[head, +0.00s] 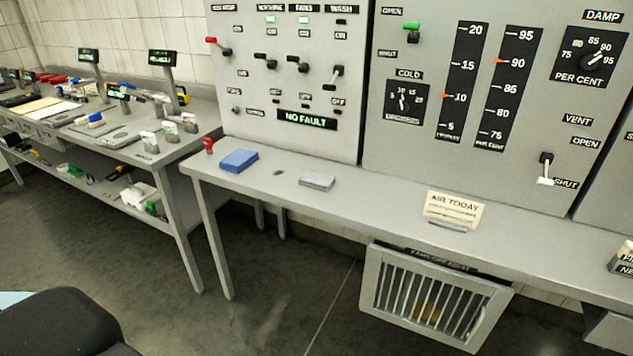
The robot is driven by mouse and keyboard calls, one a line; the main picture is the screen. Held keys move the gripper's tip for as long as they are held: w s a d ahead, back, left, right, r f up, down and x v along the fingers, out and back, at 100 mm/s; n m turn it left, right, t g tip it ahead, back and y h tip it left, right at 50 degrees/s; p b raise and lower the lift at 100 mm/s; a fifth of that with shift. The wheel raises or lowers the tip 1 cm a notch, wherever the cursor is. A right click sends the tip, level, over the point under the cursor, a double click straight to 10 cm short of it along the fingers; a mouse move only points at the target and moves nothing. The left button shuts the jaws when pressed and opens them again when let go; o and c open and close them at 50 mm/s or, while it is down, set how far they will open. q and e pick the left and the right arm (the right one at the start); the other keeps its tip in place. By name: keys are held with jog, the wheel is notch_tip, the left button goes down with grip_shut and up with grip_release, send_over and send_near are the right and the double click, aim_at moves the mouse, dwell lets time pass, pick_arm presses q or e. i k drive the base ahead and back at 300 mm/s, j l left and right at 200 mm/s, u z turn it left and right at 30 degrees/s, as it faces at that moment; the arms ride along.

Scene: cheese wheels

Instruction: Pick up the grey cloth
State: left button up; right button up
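A folded grey cloth (317,181) lies flat on the grey metal bench (375,198) in front of the control panels. A folded blue cloth (239,160) lies to its left, apart from it, with a small dark spot on the bench between them. Neither of my grippers shows in the head view, so I cannot see how they stand relative to the grey cloth.
A small red object (208,145) is at the bench's left end. A sign (455,207) stands to the right of the cloths. Panels with levers rise behind. A barred cage (428,300) hangs below. A cluttered bench (125,150) stands at left.

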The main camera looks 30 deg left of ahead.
aim_at(318, 181)
jog(key=i+j, duration=0.15)
jog(key=i, duration=0.3)
jog(key=i+j+u, duration=0.15)
jog(key=i, duration=0.25)
